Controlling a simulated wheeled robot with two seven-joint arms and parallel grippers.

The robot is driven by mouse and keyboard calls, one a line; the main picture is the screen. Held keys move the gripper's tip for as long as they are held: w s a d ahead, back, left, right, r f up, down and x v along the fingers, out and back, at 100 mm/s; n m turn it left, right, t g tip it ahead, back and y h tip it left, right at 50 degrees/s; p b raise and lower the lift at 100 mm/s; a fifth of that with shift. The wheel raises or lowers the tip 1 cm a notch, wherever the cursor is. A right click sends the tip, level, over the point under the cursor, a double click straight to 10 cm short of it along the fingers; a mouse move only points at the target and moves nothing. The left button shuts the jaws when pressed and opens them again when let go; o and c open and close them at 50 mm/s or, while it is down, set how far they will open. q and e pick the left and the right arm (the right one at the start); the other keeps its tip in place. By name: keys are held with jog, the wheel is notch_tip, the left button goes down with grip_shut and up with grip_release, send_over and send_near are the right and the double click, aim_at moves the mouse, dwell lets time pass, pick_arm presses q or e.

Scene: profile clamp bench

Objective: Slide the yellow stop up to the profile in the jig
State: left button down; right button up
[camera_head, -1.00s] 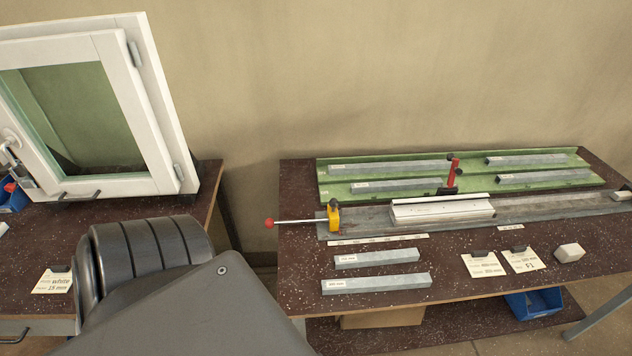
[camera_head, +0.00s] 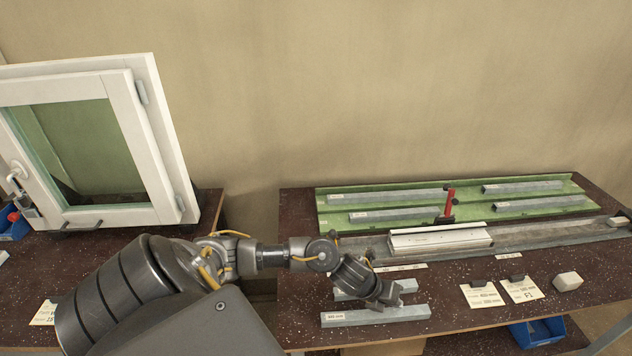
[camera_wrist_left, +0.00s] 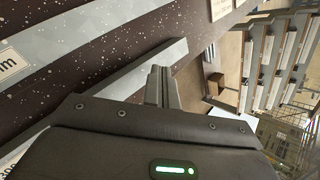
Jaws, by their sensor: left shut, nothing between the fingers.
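A white profile (camera_head: 440,241) lies in the long grey jig (camera_head: 540,233) on the right bench. The yellow stop is hidden behind my left arm in the head view, and I cannot see it in the left wrist view. My left gripper (camera_head: 388,302) is over the front of the bench, left of and nearer than the profile, by two loose grey bars. In the left wrist view its fingers (camera_wrist_left: 161,88) are shut and empty, with a grey bar (camera_wrist_left: 130,82) close to them. My right gripper is not in view.
The front grey bar (camera_head: 400,315) lies near the bench edge. A green tray (camera_head: 450,205) with grey bars and an upright red handle (camera_head: 450,203) are behind. A white window frame (camera_head: 150,120) stands left.

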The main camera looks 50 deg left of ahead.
pick_arm(q)
jog(key=a+r+m+g+y, duration=0.1)
jog(key=a+r+m, duration=0.3)
jog(key=a, duration=0.5)
jog(key=s+a+r+m+g, duration=0.1)
jog(key=a+r+m, duration=0.2)
jog(key=a, duration=0.7)
jog(key=s+a+r+m+g+y, duration=0.1)
jog(key=a+r+m, duration=0.3)
jog(key=a, duration=0.6)
jog(key=shift+s+a+r+m+g+y, duration=0.15)
jog(key=shift+r+m+g+y, duration=0.15)
jog(key=shift+r+g, duration=0.25)
